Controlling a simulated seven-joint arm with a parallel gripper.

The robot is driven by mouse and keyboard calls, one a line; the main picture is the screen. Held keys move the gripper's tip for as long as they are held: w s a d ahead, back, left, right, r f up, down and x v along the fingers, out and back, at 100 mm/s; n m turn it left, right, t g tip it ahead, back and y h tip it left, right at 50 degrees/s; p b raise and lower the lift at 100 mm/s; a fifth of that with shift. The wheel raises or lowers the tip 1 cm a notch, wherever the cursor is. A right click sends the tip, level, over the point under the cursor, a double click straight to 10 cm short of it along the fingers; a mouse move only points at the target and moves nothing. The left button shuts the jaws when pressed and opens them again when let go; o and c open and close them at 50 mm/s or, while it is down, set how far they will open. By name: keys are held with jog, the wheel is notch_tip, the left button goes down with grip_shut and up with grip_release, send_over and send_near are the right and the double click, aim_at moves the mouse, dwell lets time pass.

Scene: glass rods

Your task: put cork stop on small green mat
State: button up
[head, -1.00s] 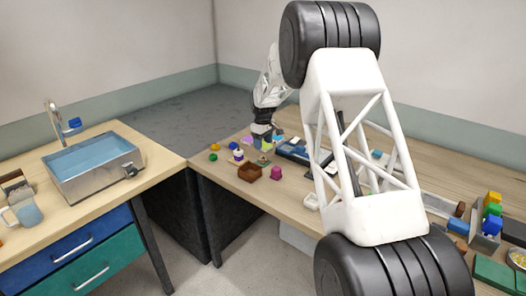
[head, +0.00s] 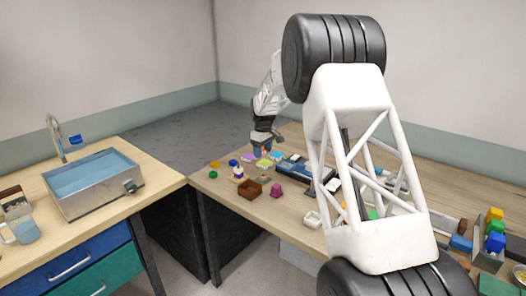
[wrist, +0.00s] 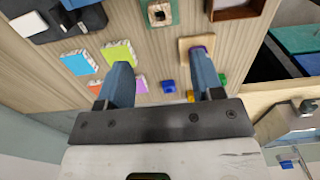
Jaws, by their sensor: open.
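My gripper (head: 265,140) is open and empty, above the far end of the desk; its two fingers (wrist: 160,80) show apart in the wrist view. No other thing is clearly recognisable as the cork stop.
A dark tray (head: 292,168) sits beside the mats.

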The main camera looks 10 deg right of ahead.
jog(key=s+d+r+m, duration=0.1)
jog(key=s+d+r, duration=0.1)
jog(key=s+r, duration=0.6)
jog(key=s+d+r+m+t, duration=0.15)
jog(key=s+r, duration=0.25)
jog(key=s, duration=0.9)
jog(key=s+d+r+m, duration=0.1)
jog(key=s+r+m, duration=0.1)
jog(key=s+r, duration=0.6)
jog(key=s+d+f+m, duration=0.1)
jog(key=s+f+m, duration=0.1)
jog(key=s, duration=1.7)
jog(key=s+d+f+m+t, duration=0.1)
jog(key=s+f, duration=0.3)
jog(key=s, duration=1.4)
jog(key=shift+s+f+m, duration=0.3)
jog(key=shift+s+m, duration=0.1)
jog(key=shift+m, duration=0.45)
